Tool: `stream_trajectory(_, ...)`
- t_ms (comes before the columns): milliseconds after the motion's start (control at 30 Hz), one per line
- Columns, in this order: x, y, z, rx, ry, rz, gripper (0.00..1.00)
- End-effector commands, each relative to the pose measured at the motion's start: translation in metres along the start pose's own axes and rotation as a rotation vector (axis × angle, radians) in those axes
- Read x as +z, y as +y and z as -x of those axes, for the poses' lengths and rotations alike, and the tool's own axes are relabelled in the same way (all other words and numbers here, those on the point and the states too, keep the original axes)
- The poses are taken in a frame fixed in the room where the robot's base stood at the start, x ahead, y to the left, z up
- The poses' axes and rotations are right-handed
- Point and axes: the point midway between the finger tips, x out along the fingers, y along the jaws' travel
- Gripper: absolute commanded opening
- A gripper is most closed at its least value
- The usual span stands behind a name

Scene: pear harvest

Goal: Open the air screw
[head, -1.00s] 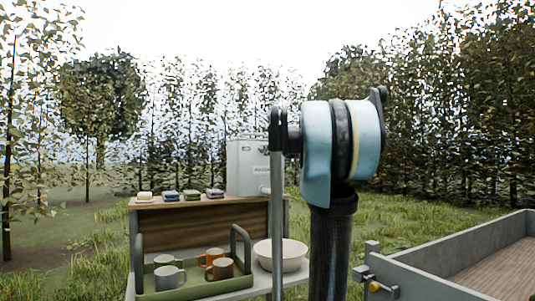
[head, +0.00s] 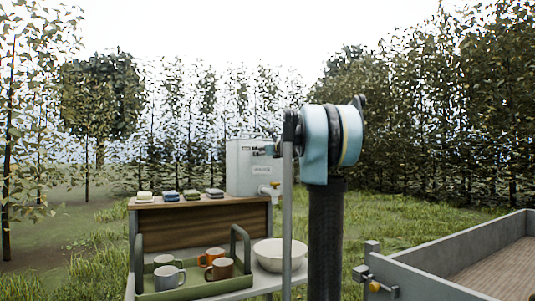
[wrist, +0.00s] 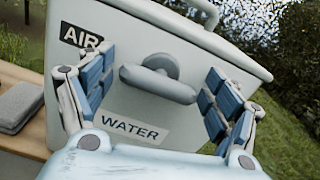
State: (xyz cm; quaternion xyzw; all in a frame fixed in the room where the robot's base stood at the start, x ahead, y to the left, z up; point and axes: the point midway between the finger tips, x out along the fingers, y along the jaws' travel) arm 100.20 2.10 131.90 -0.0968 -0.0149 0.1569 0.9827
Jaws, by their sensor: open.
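The light grey water container (head: 240,172) stands on the wooden shelf in the head view. In the wrist view its front (wrist: 110,105) fills the middle, tilted in the picture, with an AIR label at upper left and a WATER label below. A grey wing-shaped knob (wrist: 165,84), which looks like the air screw, sticks out between the labels. My gripper (wrist: 155,75) is open, its blue-padded fingers on either side of the knob with clear gaps. I cannot tell its depth relative to the knob. In the head view my arm hides most of my gripper.
A tap (head: 270,190) sits low on the container's right side, above a white bowl (head: 280,254). A green tray (head: 190,291) with several mugs stands at lower left. Folded cloths (head: 192,195) lie left of the container. A grey-walled wagon bed (head: 440,262) is at right.

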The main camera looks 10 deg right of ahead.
Motion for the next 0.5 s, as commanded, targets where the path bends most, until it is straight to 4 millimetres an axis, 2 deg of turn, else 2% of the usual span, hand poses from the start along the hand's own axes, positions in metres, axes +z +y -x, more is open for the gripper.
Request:
stream_trajectory(233, -0.0002, -0.0004, -0.0003, -0.001, 0.000, 0.000, 0.82)
stream_trajectory(400, -0.0004, -0.0012, 0.0000, -0.001, 0.000, 0.000, 0.43)
stream_trajectory(500, -0.0005, -0.0015, 0.0002, -0.002, 0.001, 0.000, 0.40)
